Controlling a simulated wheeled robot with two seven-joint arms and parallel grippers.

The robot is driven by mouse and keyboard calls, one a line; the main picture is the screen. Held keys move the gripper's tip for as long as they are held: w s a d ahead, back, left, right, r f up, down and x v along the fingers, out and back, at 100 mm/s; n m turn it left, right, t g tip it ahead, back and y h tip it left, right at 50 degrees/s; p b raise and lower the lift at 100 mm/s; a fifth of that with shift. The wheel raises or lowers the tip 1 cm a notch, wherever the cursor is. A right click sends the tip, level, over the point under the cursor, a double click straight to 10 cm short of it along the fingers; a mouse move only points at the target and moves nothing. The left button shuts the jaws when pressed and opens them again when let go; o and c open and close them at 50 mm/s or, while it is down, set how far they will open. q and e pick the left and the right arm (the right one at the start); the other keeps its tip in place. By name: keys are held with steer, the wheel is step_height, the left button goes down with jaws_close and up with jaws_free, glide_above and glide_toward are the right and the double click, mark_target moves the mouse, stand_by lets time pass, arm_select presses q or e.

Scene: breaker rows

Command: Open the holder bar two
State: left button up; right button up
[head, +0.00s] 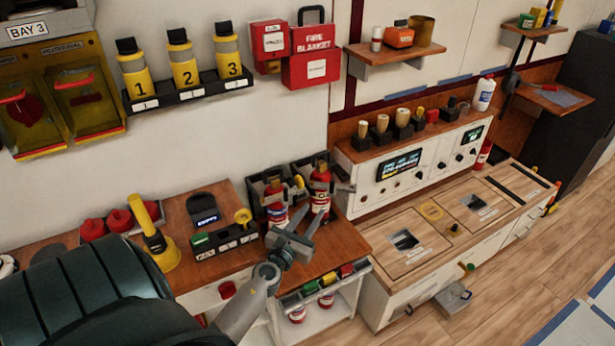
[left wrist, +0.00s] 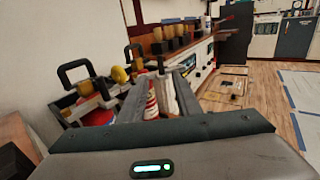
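Two red fire extinguishers stand in black holders on the wooden counter in the head view, a left one (head: 276,205) and a right one (head: 320,185). Grey bar-like parts show beside them, but I cannot tell which is holder bar two. My left gripper (head: 307,217) is in front of the extinguishers with its fingers apart. In the left wrist view a red and white extinguisher (left wrist: 153,100) shows between the spread fingers (left wrist: 163,78); I cannot tell whether they touch it. The fingers hide part of the holder. My right gripper is not in view.
A yellow plunger-like tool (head: 158,240) and a black tray (head: 225,238) stand left of the gripper. A white panel cabinet (head: 410,165) is to the right. A lower shelf with colored items (head: 325,283) is below the counter.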

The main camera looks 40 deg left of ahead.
arm_select(q)
steer(key=shift+v, duration=0.9)
